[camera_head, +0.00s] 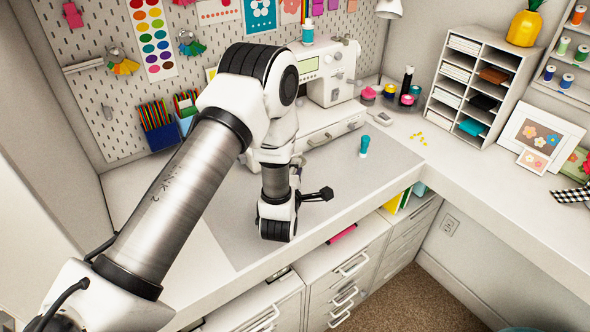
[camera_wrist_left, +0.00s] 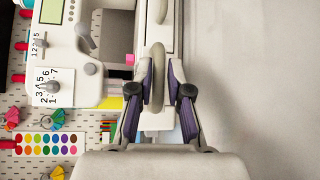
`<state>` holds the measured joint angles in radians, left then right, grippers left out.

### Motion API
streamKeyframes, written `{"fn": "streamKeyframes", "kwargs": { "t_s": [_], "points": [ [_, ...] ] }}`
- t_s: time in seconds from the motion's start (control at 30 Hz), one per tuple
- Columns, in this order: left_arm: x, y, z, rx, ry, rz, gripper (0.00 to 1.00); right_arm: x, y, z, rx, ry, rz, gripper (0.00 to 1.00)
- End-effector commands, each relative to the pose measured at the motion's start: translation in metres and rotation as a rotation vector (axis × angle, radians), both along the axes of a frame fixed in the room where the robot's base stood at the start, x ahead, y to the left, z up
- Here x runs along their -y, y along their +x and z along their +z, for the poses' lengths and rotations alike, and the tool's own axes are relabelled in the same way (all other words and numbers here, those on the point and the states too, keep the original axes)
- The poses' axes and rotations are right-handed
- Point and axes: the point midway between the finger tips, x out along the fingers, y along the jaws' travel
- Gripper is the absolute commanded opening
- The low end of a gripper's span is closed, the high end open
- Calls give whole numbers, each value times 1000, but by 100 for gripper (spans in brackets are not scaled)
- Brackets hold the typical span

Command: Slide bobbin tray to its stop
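The bobbin tray appears to be the low white drawer (camera_head: 338,121) under the sewing machine, with grey handles on its front. In the left wrist view, a grey handle (camera_wrist_left: 157,75) lines up between the two parted fingers of my left gripper (camera_wrist_left: 159,78), and I see no clear contact. My arm hides the left part of the drawer. My right gripper is not in view.
The sewing machine (camera_head: 332,72) stands above the drawer. Pencil holders (camera_head: 157,127) stand by the pegboard (camera_head: 105,95). The mat's right part is otherwise clear.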

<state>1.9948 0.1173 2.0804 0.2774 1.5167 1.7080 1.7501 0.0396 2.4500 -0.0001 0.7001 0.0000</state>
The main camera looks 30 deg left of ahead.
Motion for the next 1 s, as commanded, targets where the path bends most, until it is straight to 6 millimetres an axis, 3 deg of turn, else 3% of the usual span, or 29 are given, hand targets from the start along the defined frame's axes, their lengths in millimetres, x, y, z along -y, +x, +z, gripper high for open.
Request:
{"fn": "streamKeyframes", "kwargs": {
  "t_s": [0.3, 0.43, 0.8, 1.0],
  "points": [
    [0, 0, 0, 1, 0, 1, 37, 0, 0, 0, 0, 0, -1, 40],
    [4, -9, 1, -3, 1, -1, 37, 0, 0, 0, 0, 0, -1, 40],
    [38, -89, 14, -5, 5, -4, 37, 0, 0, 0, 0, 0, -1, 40],
    [46, -109, 18, -1, 3, -1, 37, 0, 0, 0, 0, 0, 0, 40]
  ]
}}
